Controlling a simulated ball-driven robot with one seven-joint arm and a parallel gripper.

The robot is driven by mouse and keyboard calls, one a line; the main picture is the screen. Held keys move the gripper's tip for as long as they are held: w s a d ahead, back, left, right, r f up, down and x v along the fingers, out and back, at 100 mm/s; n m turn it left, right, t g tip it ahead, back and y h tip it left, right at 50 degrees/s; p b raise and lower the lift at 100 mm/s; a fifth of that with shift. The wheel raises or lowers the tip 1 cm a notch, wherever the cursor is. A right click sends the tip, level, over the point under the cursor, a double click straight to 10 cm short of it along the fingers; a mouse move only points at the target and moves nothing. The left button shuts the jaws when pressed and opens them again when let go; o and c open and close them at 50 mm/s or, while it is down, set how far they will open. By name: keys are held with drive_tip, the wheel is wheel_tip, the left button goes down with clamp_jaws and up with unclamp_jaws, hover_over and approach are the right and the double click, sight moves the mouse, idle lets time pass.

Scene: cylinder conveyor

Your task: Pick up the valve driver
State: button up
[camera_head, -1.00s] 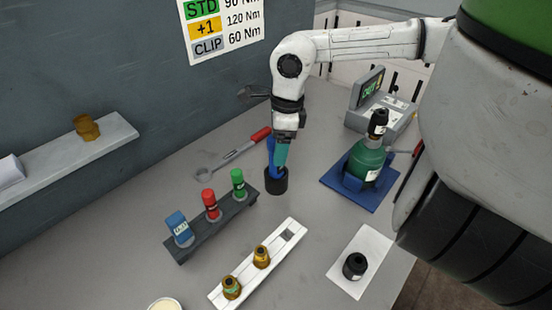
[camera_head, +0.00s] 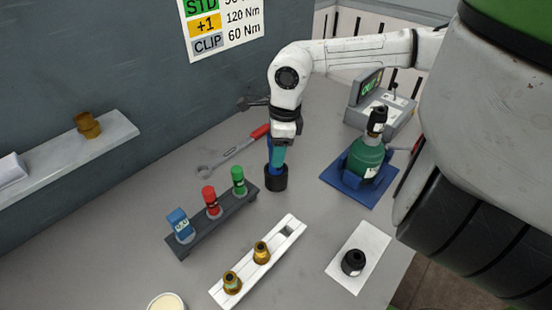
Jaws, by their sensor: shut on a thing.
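The valve driver looks to be the upright blue and teal tool (camera_head: 277,158) in the middle of the bench. Its lower end meets a short black cylinder (camera_head: 276,179); I cannot tell whether that is a holder or part of the tool. My gripper (camera_head: 279,146) points down from above and is shut on the tool's upper part. The fingers are small here and partly merge with the tool. The black cylinder appears to be at the bench surface.
Left of the gripper is a dark rack (camera_head: 213,220) with blue, red and green pieces. In front is a white strip (camera_head: 258,270) with brass fittings. A green bottle (camera_head: 369,157) stands in a blue base at right. A red-handled wrench (camera_head: 232,153) lies behind.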

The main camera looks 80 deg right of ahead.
clamp_jaws()
drive_tip(key=shift+r, duration=0.15)
